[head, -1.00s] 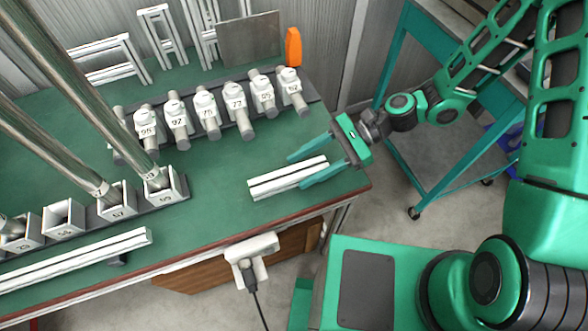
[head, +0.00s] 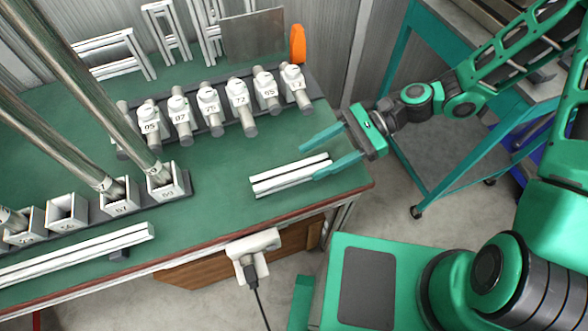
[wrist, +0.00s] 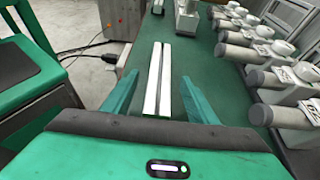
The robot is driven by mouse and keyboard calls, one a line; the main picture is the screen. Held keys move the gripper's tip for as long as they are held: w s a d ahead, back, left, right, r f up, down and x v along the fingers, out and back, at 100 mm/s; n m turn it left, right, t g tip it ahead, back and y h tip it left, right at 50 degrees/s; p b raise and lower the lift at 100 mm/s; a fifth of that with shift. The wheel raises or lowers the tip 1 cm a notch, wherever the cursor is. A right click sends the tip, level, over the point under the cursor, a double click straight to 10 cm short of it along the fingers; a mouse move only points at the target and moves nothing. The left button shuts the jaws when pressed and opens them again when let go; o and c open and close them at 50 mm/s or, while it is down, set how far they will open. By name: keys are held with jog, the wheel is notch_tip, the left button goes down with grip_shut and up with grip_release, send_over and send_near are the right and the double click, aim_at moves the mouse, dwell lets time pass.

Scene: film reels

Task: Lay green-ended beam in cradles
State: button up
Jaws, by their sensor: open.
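A short white slotted beam (head: 290,178) lies on the green bench near its right front corner. In the wrist view the beam (wrist: 153,85) runs away from me, with a bit of green at its near end. My gripper (head: 310,161) is open and empty at the beam's right end. In the wrist view the fingers of my gripper (wrist: 158,82) are on either side of the beam, apart from it; I cannot tell how high above it. I cannot make out the cradles for certain.
A row of numbered white fittings with grey cylinders (head: 208,100) stands behind the beam. Square numbered sockets (head: 66,212) hold tall metal tubes at left. A long white rail (head: 80,255) lies along the front edge. A teal cart (head: 440,150) stands right of the bench.

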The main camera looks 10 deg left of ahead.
aim_at(300, 167)
jog(key=shift+f+x, duration=0.15)
jog(key=shift+x, duration=1.7)
jog(key=shift+f+x, duration=0.15)
jog(key=shift+x, duration=1.75)
jog(key=shift+w+d, duration=0.1)
jog(key=shift+w, duration=0.1)
grip_shut()
jog(key=shift+r, duration=0.1)
